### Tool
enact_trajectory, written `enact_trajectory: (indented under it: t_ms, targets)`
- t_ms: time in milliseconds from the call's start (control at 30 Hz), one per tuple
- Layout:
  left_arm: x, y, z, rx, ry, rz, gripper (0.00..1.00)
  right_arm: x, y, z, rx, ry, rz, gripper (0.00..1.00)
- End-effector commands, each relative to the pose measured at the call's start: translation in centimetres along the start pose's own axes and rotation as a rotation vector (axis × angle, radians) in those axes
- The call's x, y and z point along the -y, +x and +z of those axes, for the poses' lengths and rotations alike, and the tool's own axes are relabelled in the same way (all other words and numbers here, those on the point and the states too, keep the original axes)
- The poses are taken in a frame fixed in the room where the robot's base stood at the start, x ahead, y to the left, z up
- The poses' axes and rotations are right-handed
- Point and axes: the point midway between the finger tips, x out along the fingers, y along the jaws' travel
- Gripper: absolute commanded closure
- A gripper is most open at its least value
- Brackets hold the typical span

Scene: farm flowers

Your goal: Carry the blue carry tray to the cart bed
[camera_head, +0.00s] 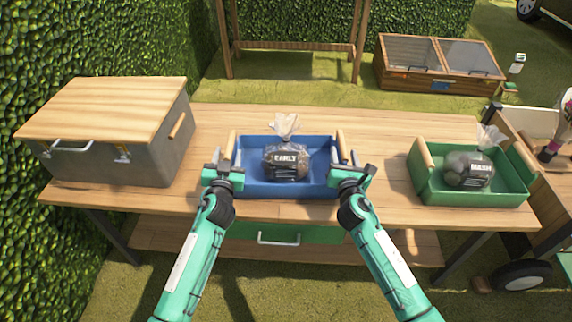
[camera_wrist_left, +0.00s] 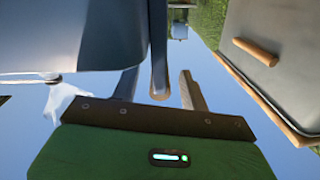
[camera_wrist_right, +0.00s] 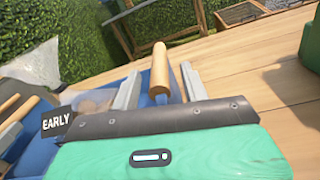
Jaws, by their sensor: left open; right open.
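The blue carry tray (camera_head: 255,187) sits on the wooden table between my grippers, with a clear bag labelled EARLY (camera_head: 286,161) in it. It has a wooden handle at each end. My left gripper (camera_head: 226,164) is open at the left handle; in the left wrist view the handle (camera_wrist_left: 160,85) shows between the fingers. My right gripper (camera_head: 346,162) is open at the right handle; in the right wrist view that handle (camera_wrist_right: 160,75) stands between the fingers. I cannot tell whether the fingers touch the handles. The cart bed (camera_head: 540,140) is partly visible at the right edge.
A grey box with a wooden lid (camera_head: 110,110) stands left on the table (camera_head: 385,125). A green tray (camera_head: 470,196) with a bag labelled MASH (camera_head: 467,170) stands right, between the blue tray and the cart. A cart wheel (camera_head: 522,276) shows below. Bare tabletop separates the trays.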

Motion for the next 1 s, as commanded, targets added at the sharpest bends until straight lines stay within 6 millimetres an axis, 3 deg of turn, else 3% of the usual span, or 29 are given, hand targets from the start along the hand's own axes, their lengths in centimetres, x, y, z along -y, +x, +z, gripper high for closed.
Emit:
enact_trajectory:
  t_ms: [200,567,600,833,1000]
  targets:
    - [0.0,2.0,0.0,0.0,0.001,0.0,0.55,0.0,2.0,-0.1,-0.001,0.0,0.0,0.55]
    - [0.0,2.4,0.0,-0.001,0.0,0.001,0.55,0.0,2.4,0.0,0.0,0.0,0.0,0.55]
    - [0.0,2.4,0.0,-0.001,0.0,0.001,0.57,0.0,2.4,0.0,0.0,0.0,0.0,0.57]
    - [0.0,2.4,0.0,0.0,0.0,0.001,1.0,0.0,2.4,0.0,0.0,0.0,0.0,1.0]
    - [0.0,2.4,0.0,0.0,0.0,0.001,1.0,0.0,2.4,0.0,0.0,0.0,0.0,1.0]
